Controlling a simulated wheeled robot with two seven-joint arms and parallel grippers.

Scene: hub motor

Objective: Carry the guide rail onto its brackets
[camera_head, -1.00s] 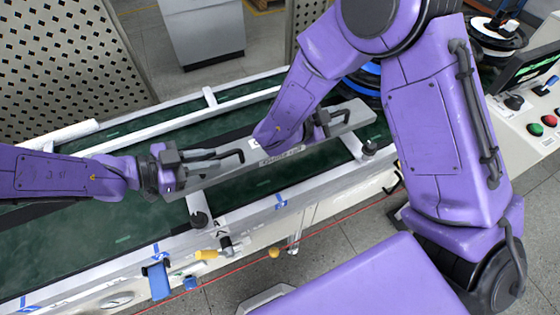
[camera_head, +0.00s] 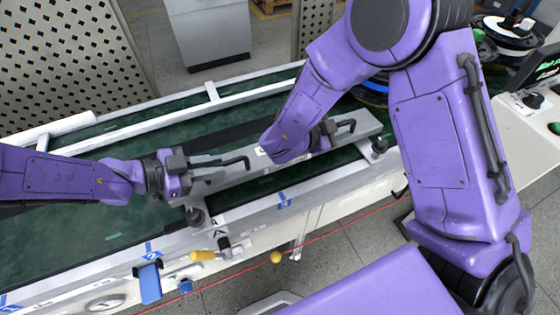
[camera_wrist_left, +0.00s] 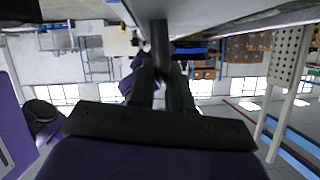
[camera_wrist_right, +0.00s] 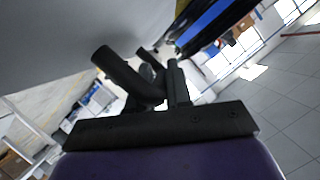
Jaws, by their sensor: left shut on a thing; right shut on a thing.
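The guide rail (camera_head: 240,180) is a long grey bar with a label and two black handles. It hangs lengthwise over the near side of the green conveyor. My left gripper (camera_head: 207,163) is shut on the left handle (camera_head: 238,163), and my right gripper (camera_head: 335,127) on the right one. The rail also fills the top of the left wrist view (camera_wrist_left: 235,12) and the upper left of the right wrist view (camera_wrist_right: 50,40). The left bracket (camera_head: 195,216) and right bracket (camera_head: 378,147), with dark knobs, are at the near edge. I cannot tell whether the rail touches them.
The green conveyor belt (camera_head: 75,240) lies below the rail, with a pale frame along its near edge. A yellow-handled clamp (camera_head: 203,255) and a blue part (camera_head: 149,284) stick out in front. A control panel (camera_head: 530,110) stands at the right.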

